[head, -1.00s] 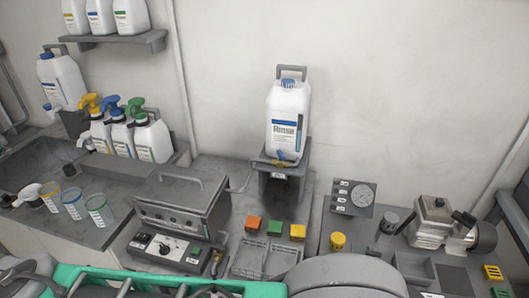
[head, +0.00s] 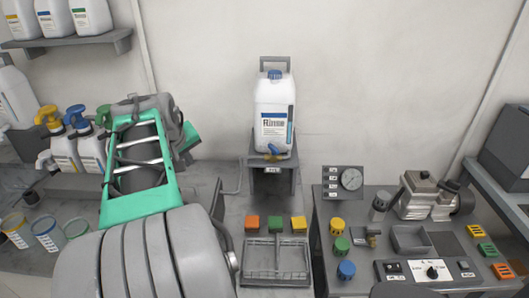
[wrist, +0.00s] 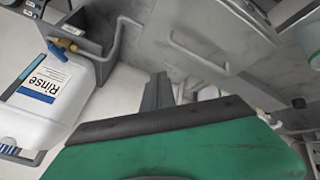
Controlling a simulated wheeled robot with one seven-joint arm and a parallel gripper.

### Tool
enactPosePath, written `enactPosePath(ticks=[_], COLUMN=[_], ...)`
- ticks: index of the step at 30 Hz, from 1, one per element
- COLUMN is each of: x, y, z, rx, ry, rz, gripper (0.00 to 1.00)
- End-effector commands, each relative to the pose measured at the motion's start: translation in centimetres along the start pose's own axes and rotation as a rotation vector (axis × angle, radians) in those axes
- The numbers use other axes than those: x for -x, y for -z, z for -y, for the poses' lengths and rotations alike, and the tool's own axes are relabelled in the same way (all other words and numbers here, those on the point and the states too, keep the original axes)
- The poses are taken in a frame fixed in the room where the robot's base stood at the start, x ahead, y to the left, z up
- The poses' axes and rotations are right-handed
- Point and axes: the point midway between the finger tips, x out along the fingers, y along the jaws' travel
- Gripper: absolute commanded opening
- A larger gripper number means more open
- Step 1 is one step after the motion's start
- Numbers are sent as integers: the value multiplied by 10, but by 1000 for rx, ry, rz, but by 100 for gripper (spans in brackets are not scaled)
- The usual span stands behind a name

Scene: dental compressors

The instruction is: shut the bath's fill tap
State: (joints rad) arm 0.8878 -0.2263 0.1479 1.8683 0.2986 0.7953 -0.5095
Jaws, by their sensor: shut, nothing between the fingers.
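The white Rinse jug (head: 273,112) stands on a grey stand (head: 262,178) against the wall. A small brass tap with a blue lever (head: 274,151) is low on the jug's front. In the wrist view the jug (wrist: 40,105) is at the left, with the brass tap and slanted blue lever (wrist: 60,48) at its upper part. I cannot tell whether liquid flows. My gripper (wrist: 158,82) shows as shut grey fingers beyond the green housing, apart from the tap and to its right in that view. In the head view my arm hides the gripper and most of the bath.
Orange, green and yellow blocks (head: 275,224) and a wire-topped tray (head: 272,262) lie before the stand. Pump bottles (head: 65,150) and cups (head: 46,235) are at the left. A gauge panel (head: 343,180) and metal compressor (head: 420,193) are at the right.

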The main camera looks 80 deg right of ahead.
Motion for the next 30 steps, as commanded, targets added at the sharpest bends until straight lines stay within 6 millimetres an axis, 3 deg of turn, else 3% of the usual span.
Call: enactPosePath(ticks=[1,3,6,9,13,24,30], x=[-16,-24,-28,-31,-47,-124,-130], y=[-10,-22,-36,-41,-42,-50,-54], z=[-54,-110,-155,-168,-171,-186,-218], rx=[-60,-110,-147,-155,-155,-154,-157], ry=[-68,-141,-198,-215,-213,-210,-214], rz=[27,53,78,86,88,87,83], gripper=[0,0,0,0,0,0,0])
